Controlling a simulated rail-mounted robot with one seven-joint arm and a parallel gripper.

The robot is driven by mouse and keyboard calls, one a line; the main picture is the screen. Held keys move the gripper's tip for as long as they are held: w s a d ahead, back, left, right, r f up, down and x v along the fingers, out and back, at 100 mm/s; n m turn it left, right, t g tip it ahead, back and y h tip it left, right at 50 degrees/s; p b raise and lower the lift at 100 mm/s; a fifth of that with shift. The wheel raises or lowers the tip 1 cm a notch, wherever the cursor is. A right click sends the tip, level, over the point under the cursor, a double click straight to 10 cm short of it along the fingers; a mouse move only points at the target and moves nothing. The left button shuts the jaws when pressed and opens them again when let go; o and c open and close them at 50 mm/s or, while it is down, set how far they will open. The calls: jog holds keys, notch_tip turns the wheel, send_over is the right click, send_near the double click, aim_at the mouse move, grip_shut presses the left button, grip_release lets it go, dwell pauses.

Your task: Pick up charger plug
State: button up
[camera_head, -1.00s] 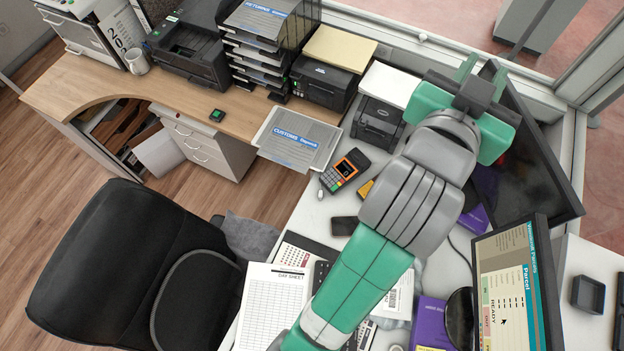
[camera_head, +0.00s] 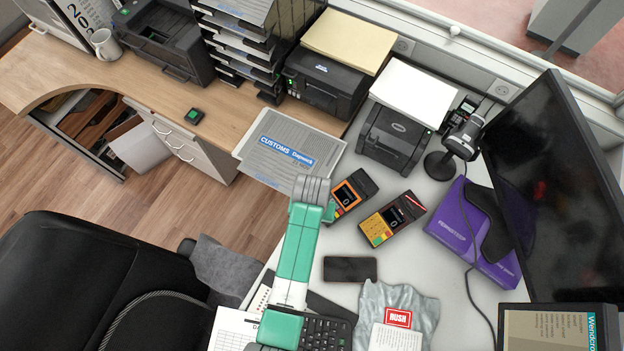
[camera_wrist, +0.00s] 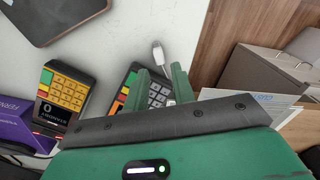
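A small white plug-like piece (camera_wrist: 158,52), which I take for the charger plug, lies on the white counter in the wrist view, just past my fingertips. In the head view it is not visible; my arm covers that area. My gripper (camera_wrist: 161,78) shows two green fingers apart, with nothing clearly held between them. The fingers are over a dark card terminal (camera_wrist: 130,86) with coloured keys. In the head view my wrist is beside the orange-screened terminal (camera_head: 351,191) near the counter's edge, and my fingers are hidden.
A second, yellow-keyed terminal (camera_head: 392,219) stands to the right, and a dark phone (camera_head: 350,269) lies below it.

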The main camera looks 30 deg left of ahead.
notch_tip(320, 180, down, 6)
jog(key=shift+w+d+r+b, duration=0.1)
jog(key=shift+b, duration=0.7)
jog(key=c, duration=0.5)
